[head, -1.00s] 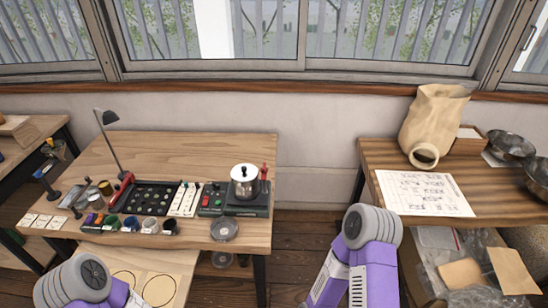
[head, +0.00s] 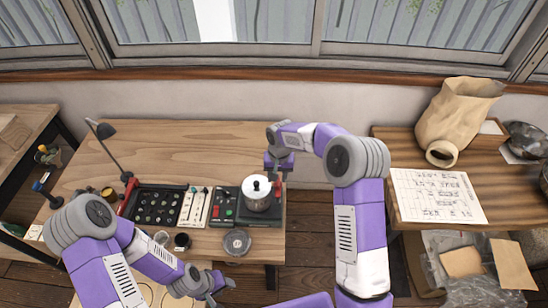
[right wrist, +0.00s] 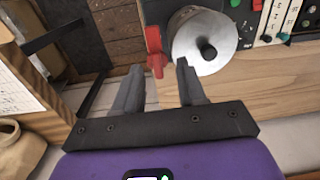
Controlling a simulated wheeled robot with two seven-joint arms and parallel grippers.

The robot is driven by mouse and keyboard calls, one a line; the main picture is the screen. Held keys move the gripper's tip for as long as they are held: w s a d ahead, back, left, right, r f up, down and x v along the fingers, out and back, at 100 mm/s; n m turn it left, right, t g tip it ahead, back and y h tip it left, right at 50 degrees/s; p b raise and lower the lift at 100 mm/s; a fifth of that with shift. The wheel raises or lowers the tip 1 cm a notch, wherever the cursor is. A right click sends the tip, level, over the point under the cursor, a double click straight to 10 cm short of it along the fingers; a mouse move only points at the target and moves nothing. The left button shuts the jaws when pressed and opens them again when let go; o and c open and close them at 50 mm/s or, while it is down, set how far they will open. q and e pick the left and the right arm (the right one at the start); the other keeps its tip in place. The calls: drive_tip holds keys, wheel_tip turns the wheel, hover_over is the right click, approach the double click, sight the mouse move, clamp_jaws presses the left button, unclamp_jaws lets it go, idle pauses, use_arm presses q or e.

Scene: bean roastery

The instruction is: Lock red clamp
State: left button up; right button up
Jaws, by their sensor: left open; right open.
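The red clamp (right wrist: 155,50) stands beside the silver pot (right wrist: 203,42) in the right wrist view, with a tall plate and a small lever. My right gripper (right wrist: 160,68) is open. Its fingertips point at the clamp, which shows just beyond and between them; I cannot tell whether they touch it. In the head view my right gripper (head: 279,168) is behind and right of the pot (head: 257,192), and mostly hides the clamp. My left gripper (head: 217,290) is open and empty, low near the table's front edge.
The pot stands on a dark base with a control panel (head: 223,208). Left of it are a white strip with switches (head: 195,206), a black tray (head: 157,204) and a lamp (head: 105,131). The table's back is bare.

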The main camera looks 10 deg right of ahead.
sight(278, 187)
drive_tip(key=shift+w+d+r, duration=0.15)
drive_tip(key=shift+w+r, duration=0.1)
drive_tip(key=shift+r, duration=0.35)
drive_tip(key=shift+w+d+r, duration=0.1)
drive_tip(key=shift+w+r, duration=0.1)
drive_tip(key=shift+r, duration=0.35)
drive_tip(key=shift+w+d+h, duration=0.15)
drive_tip(key=shift+w+h, duration=0.15)
drive_tip(key=shift+w, duration=0.05)
wheel_tip(278, 187, down, 7)
drive_tip(key=shift+f+p, duration=0.1)
drive_tip(key=shift+p, duration=0.4)
